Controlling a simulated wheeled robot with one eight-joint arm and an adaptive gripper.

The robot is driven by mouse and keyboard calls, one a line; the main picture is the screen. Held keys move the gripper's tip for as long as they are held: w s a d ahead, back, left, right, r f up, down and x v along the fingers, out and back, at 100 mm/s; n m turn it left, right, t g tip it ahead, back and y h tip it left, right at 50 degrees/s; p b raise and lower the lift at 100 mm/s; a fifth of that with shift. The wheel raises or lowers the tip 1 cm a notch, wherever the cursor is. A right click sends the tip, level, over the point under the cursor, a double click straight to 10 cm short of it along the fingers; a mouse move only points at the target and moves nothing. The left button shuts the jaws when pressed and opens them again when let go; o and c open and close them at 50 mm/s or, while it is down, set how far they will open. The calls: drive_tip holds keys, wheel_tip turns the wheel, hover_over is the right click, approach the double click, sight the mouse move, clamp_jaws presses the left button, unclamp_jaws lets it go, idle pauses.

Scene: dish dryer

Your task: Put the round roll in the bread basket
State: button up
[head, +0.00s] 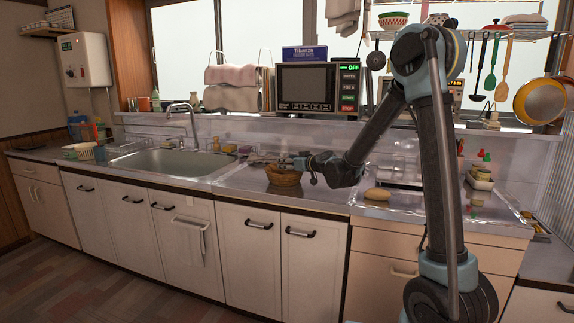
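The brown bread basket (284,177) stands on the counter right of the sink. My gripper (286,162) is at the basket's rim, reaching in from the right, with its fingers over or just behind the basket opening. The fingers are too small to tell whether they are open or shut, or whether they hold anything. A tan, rounded bread-like piece (377,194) lies on the counter to the right, apart from my gripper. I cannot tell whether it is the round roll. The inside of the basket is mostly hidden by its rim.
The sink (172,162) with its faucet (188,120) is left of the basket. A microwave (307,88) stands on the shelf behind. A small tray of items (480,180) sits at the right. Utensils and a yellow pan (541,101) hang above. Counter between basket and bread piece is clear.

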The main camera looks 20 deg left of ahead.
drive_tip(key=shift+f, duration=0.6)
drive_tip(key=o, duration=1.1)
drive_tip(key=shift+r, duration=0.5)
drive_tip(key=v, duration=1.2)
drive_tip(key=shift+d+r, duration=0.1)
drive_tip(key=shift+d, duration=0.05)
